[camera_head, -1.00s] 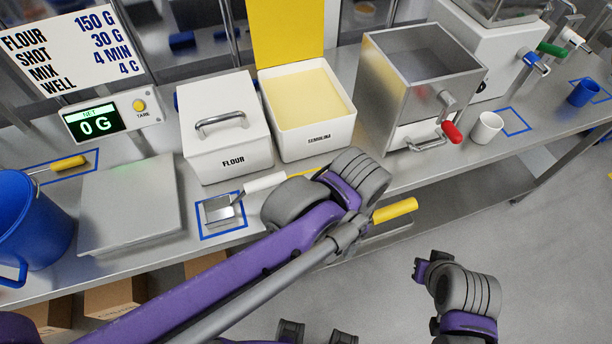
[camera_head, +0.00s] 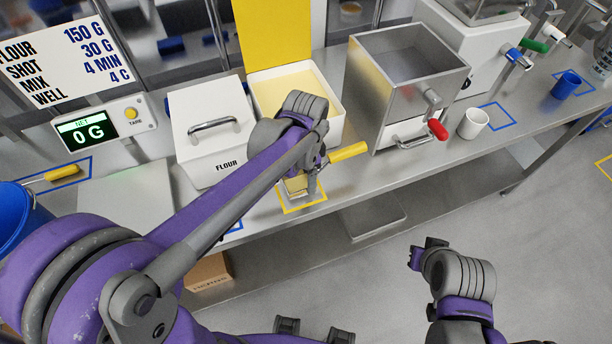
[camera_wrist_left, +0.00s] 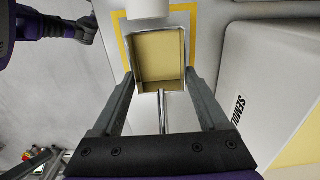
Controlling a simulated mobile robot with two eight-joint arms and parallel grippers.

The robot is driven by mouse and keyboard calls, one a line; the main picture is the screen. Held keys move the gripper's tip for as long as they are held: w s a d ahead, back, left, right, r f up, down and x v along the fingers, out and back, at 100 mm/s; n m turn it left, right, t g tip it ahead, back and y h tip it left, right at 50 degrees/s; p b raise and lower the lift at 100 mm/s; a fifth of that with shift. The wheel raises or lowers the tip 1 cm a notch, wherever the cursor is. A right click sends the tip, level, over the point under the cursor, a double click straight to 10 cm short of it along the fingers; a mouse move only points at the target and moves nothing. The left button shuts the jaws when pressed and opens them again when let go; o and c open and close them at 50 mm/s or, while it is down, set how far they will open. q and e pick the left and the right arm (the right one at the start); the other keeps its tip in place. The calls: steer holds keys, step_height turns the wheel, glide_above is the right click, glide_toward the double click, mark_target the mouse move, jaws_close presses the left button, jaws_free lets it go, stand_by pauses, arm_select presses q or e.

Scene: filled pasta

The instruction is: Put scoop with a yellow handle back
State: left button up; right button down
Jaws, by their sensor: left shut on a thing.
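The scoop with a yellow handle (camera_head: 348,152) is in my left gripper (camera_head: 311,188); the handle sticks out to the right in the head view. The left wrist view shows its metal pan (camera_wrist_left: 159,58), with a yellowish inside, and its shaft (camera_wrist_left: 163,112) between the two fingers. The pan is over the yellow outlined square (camera_head: 303,209) on the table, which frames it in the wrist view (camera_wrist_left: 119,40). I cannot tell whether the pan touches the table. My right gripper (camera_head: 416,258) is apart from the table at lower right; its opening is unclear.
The open semolina bin (camera_head: 337,122) and closed flour bin (camera_head: 195,150) stand just behind. A metal hopper machine (camera_head: 383,95) with a red knob and a white cup (camera_head: 473,124) are to the right. A white cylinder (camera_wrist_left: 147,8) is close to the pan in the wrist view.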

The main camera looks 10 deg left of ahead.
arm_select(q)
steer(key=shift+f, duration=0.65)
steer(key=shift+f, duration=0.2)
steer(key=o, duration=1.3)
steer(key=shift+r, duration=0.1)
steer(key=shift+c, duration=0.2)
steer(key=shift+r, duration=0.5)
step_height(320, 180, up, 11)
steer(key=shift+r+p, duration=0.15)
steer(key=shift+p, duration=0.3)
steer(key=shift+s, duration=0.1)
